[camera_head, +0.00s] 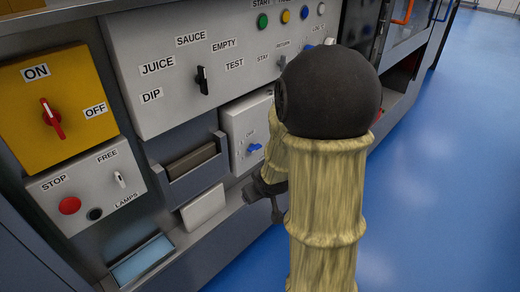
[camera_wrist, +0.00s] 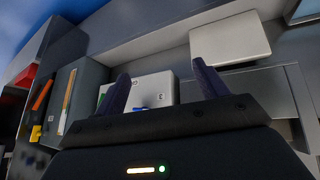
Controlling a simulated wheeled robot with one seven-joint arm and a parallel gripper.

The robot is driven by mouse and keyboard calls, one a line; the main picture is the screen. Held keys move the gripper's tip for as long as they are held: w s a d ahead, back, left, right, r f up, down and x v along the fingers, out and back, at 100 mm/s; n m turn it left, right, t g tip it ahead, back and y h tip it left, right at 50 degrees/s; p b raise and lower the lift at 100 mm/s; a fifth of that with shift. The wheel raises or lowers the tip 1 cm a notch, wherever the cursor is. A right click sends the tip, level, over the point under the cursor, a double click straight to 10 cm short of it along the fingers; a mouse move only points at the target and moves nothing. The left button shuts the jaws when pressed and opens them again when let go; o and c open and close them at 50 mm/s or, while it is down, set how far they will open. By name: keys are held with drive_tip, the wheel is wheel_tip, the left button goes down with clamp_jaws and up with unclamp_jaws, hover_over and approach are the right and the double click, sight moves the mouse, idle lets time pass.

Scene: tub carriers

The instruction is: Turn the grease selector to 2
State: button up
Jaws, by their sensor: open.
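No label reading "grease" is legible. A small white panel (camera_head: 238,120) carries a blue knob (camera_head: 255,148) with tiny markings I cannot read; I cannot tell for sure that it is the grease selector. My gripper (camera_head: 262,199) is low in front of this panel, below the blue knob, partly hidden by my arm. In the wrist view my gripper (camera_wrist: 163,88) is open and empty. The white panel (camera_wrist: 152,88) shows beyond and between its fingers, with a bit of blue knob (camera_wrist: 142,108) low on it. The fingers appear apart from the knob.
A large grey panel (camera_head: 140,55) above has a black selector (camera_head: 202,80) labelled DIP, JUICE, SAUCE, EMPTY. Left are a yellow panel (camera_head: 75,85) with a red switch (camera_head: 52,118) and a STOP button (camera_head: 70,205). A ledge (camera_head: 225,220) runs below. Blue floor (camera_head: 440,170) is clear at right.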

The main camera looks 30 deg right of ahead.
sight(257, 148)
drive_tip(key=w+d+f+n+t+y, duration=0.1)
drive_tip(key=w+d+t, duration=0.1)
drive_tip(key=d, duration=0.2)
drive_tip(key=w+d+t+y, duration=0.1)
drive_tip(key=w+d+t, duration=0.2)
drive_tip(key=d, duration=0.2)
drive_tip(key=s+d+r+t+y+p, duration=0.1)
drive_tip(key=s+d+t+y, duration=0.3)
drive_tip(key=s+t+y, duration=0.1)
drive_tip(key=shift+s+d+r+n+p, duration=0.3)
drive_tip(key=shift+s+d+r+n, duration=0.1)
drive_tip(key=shift+s, duration=0.15)
drive_tip(key=b+x, duration=0.3)
drive_tip(key=x, duration=1.4)
drive_tip(key=shift+w+a+b, duration=0.15)
drive_tip(key=shift+w+b, duration=0.1)
drive_tip(key=shift+b, duration=0.15)
drive_tip(key=shift+r, duration=0.1)
